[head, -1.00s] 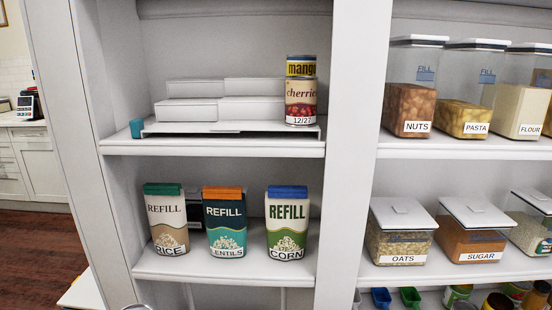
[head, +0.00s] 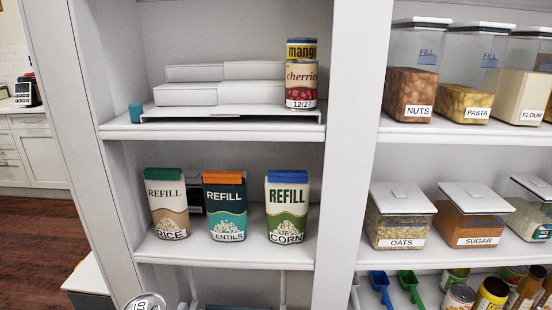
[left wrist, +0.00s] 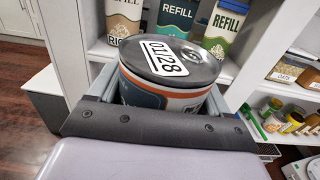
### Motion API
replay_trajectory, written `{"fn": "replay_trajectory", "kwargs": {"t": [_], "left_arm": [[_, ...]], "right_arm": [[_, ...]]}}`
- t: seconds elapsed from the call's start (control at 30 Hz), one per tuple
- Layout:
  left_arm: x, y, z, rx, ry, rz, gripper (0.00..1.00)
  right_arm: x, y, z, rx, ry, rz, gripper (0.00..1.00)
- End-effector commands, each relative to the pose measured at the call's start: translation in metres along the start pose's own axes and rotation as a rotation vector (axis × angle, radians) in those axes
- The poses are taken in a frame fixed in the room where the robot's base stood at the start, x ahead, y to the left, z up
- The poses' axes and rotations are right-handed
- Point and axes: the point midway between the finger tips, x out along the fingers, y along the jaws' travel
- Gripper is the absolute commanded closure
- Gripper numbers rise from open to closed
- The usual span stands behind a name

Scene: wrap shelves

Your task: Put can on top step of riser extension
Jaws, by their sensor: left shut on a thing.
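My left gripper (left wrist: 168,92) is shut on a can (left wrist: 170,62) in the left wrist view. The can has a grey lid with a label reading 01/28 and an orange and dark side. Its lid also shows at the bottom edge of the head view (head: 147,302), below and in front of the shelves. A white stepped riser (head: 220,94) stands on the upper left shelf, with a low extension (head: 225,111) along its front. My right gripper is not in view.
Refill packs of rice (head: 167,203), lentils (head: 225,206) and corn (head: 287,207) stand on the lower shelf (head: 225,255). A white upright (head: 350,150) separates these shelves from labelled containers at right. The riser's left and middle steps are bare.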

Motion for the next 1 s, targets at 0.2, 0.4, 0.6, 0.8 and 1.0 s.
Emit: {"fn": "replay_trajectory", "kwargs": {"t": [0.2,0.4,0.6,0.8,1.0], "left_arm": [[0.001,-0.007,0.002,-0.017,-0.001,-0.01,0.66],[0.001,0.001,0.002,-0.009,-0.003,0.006,0.66],[-0.001,0.012,-0.001,0.01,-0.003,0.025,0.66],[-0.002,0.017,-0.002,0.02,-0.003,0.034,0.66],[-0.002,0.017,-0.002,0.021,-0.003,0.034,0.66]], "right_arm": [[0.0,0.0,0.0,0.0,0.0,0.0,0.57],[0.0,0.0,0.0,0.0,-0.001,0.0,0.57],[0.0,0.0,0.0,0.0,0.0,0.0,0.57],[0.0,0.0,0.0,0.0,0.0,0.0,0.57],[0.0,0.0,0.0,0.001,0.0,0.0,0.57]]}}
